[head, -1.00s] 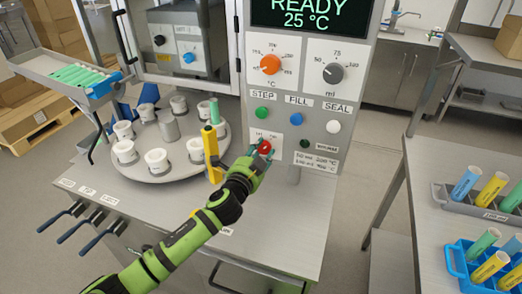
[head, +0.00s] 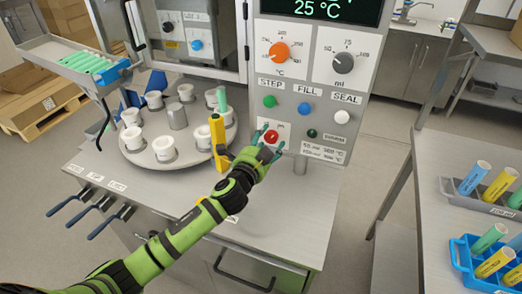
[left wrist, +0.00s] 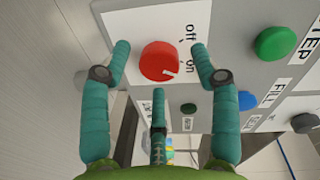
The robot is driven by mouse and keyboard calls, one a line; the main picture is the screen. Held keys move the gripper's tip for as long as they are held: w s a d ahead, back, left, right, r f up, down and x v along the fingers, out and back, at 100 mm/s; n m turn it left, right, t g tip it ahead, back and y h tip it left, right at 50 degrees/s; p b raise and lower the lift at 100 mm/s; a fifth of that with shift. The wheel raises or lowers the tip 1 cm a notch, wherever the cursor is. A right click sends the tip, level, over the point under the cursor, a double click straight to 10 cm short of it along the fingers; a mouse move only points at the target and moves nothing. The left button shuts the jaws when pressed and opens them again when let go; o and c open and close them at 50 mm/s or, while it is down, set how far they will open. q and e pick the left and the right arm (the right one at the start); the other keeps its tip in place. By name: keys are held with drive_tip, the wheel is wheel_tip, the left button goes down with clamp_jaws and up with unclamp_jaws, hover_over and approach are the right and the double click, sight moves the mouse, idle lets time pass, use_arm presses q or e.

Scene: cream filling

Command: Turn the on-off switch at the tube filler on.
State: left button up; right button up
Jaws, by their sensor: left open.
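The on-off switch is a red round knob (head: 271,136) low on the tube filler's front panel (head: 330,110). In the left wrist view the knob (left wrist: 160,62) sits on a white plate with the words "off" and "on"; its white mark points to the right, near "on". My left gripper (head: 269,141) is open, its teal fingers around the knob, one on either side and a third below it in the wrist view. I cannot tell if they touch it. My right gripper is not in view.
Green, blue and white buttons (head: 305,108) and two dials (head: 343,63) are above the switch. A yellow upright part (head: 217,140) and a turntable with white cups (head: 164,149) stand close to the left. Tube racks (head: 485,204) are on the right table.

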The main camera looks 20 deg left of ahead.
use_arm(q)
drive_tip(key=s, duration=1.1)
drive_tip(key=shift+s+a+r, duration=0.3)
drive_tip(key=shift+a+r, duration=0.1)
